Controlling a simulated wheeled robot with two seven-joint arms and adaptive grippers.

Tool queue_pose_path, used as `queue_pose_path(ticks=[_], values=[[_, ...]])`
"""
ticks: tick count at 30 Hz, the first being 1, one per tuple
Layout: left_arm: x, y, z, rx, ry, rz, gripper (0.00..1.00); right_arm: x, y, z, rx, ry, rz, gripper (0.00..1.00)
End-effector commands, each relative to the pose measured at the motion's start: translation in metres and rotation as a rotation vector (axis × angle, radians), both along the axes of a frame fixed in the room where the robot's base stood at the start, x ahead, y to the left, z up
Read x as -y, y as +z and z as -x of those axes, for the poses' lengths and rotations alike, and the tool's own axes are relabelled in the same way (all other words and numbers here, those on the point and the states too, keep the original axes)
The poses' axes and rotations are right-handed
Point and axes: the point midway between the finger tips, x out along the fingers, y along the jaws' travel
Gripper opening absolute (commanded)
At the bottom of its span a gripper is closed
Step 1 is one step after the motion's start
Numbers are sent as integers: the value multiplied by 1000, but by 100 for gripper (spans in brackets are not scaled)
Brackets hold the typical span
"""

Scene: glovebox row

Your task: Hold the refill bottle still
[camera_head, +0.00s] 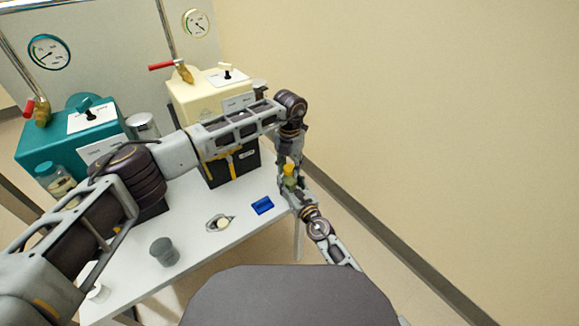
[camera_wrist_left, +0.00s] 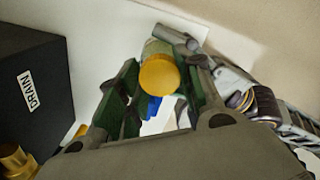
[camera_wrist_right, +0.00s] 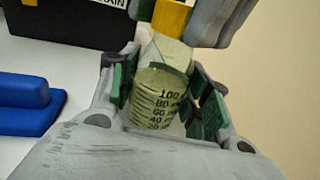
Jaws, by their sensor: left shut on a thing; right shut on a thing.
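The refill bottle (camera_wrist_right: 160,88) is clear, with black graduation marks and pale liquid. My right gripper (camera_wrist_right: 165,100) is shut around its body; the bottle looks roughly upright, with a slight tilt, in the right wrist view. Its yellow cap (camera_wrist_left: 158,74) sits between the green-padded fingers of my left gripper (camera_wrist_left: 160,90), which is shut on it from above. In the head view the cap (camera_head: 290,170) shows as a small yellow spot between the two wrists, near the table's right end. Most of the bottle is hidden there.
On the white table (camera_head: 190,265) are a blue block (camera_head: 262,205), a small metal holder with a round pale piece (camera_head: 220,223) and a grey cup (camera_head: 163,250). A black box labelled DRAIN (camera_wrist_left: 35,85) stands under the cream machine (camera_head: 205,97). A teal machine (camera_head: 70,145) stands left.

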Motion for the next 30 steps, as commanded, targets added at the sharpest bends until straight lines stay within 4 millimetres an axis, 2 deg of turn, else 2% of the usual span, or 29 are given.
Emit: queue_pose_path(ticks=[30], values=[[0,1,0,1,818,1,7,-1,0,0,0,1,0,0]])
